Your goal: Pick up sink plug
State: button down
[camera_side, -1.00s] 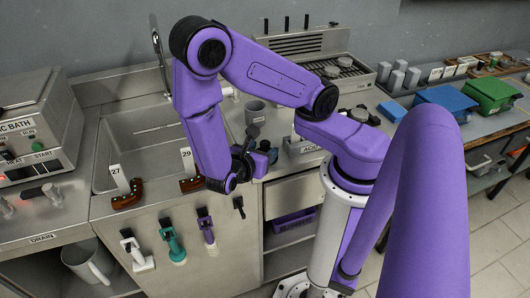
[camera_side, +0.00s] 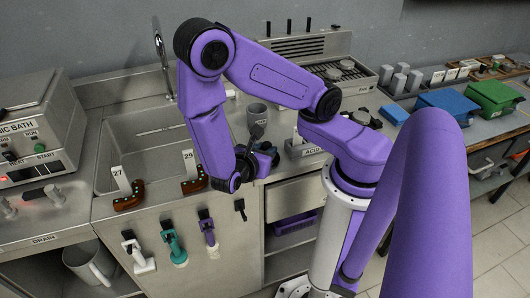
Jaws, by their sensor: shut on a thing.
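My gripper (camera_side: 268,152) is at the end of my purple arm, at the right end of the sink, near the counter's front edge. It is small and dark in this view, and its fingers are hard to make out. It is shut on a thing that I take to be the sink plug. The plug's shape is mostly hidden by the dark wrist parts, so I cannot see how it sits between the fingers. The steel sink basin (camera_side: 140,150) lies to the left of the gripper, with a tap (camera_side: 161,55) behind it.
Coloured handles, one teal (camera_side: 174,246), hang on the cabinet front below.

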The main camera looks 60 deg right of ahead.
notch_tip(320, 180, up, 10)
jog(key=shift+f, duration=0.15)
dwell(0.5)
jog(key=shift+w, duration=0.1)
